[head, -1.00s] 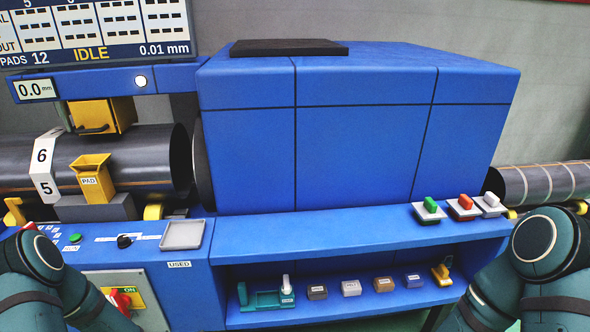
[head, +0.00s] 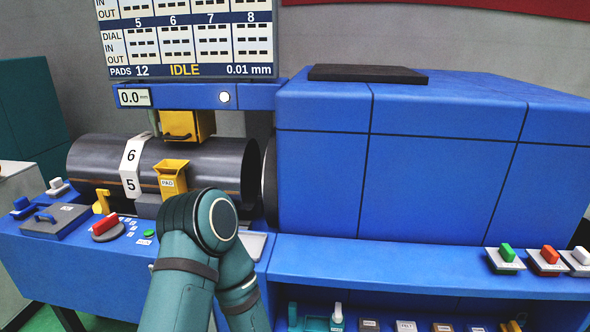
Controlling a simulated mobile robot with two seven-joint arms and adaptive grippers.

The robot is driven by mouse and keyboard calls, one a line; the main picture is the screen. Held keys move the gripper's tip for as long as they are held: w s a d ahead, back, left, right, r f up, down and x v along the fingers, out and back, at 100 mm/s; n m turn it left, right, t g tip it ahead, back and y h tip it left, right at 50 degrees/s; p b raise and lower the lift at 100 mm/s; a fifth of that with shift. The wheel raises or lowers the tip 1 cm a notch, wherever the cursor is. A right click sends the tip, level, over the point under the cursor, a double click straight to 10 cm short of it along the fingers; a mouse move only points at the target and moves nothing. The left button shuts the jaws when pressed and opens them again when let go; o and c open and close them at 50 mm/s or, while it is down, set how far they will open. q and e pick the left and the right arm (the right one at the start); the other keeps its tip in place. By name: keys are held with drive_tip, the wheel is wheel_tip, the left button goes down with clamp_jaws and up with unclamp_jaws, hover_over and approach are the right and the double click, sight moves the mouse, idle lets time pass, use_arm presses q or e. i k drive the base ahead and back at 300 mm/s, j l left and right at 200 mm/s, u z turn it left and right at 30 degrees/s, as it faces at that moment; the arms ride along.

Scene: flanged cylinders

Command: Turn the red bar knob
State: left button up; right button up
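A red bar knob (head: 105,223) sits on a round grey base on the left part of the blue machine's sloped panel, beside a green button (head: 149,233). The bar lies at a slant and nothing touches it. Another red-orange bar (head: 546,256) stands on a white plate at the far right, between a green bar (head: 506,252) and a white one (head: 579,256). My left arm's elbow covers the panel right of the green button. Neither gripper is in view.
A dark pipe (head: 215,165) with a numbered white band (head: 131,168) lies behind the panel, with a yellow PAD holder (head: 171,178). A big blue housing (head: 430,170) fills the right.

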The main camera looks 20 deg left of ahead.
sight(109, 227)
drive_tip(key=u, duration=1.95)
drive_tip(key=z, duration=0.3)
drive_tip(key=i+j+z, duration=0.1)
drive_tip(key=z, duration=0.25)
drive_tip(key=i+j+z, duration=0.1)
drive_tip(key=j+z, duration=0.4)
drive_tip(key=z, duration=0.25)
drive_tip(key=i+j+z, duration=0.2)
drive_tip(key=j, duration=0.3)
drive_tip(key=j+z, duration=0.25)
drive_tip(key=j, duration=0.2)
drive_tip(key=j+z, duration=0.1)
drive_tip(key=j, duration=0.9)
drive_tip(key=k, duration=0.05)
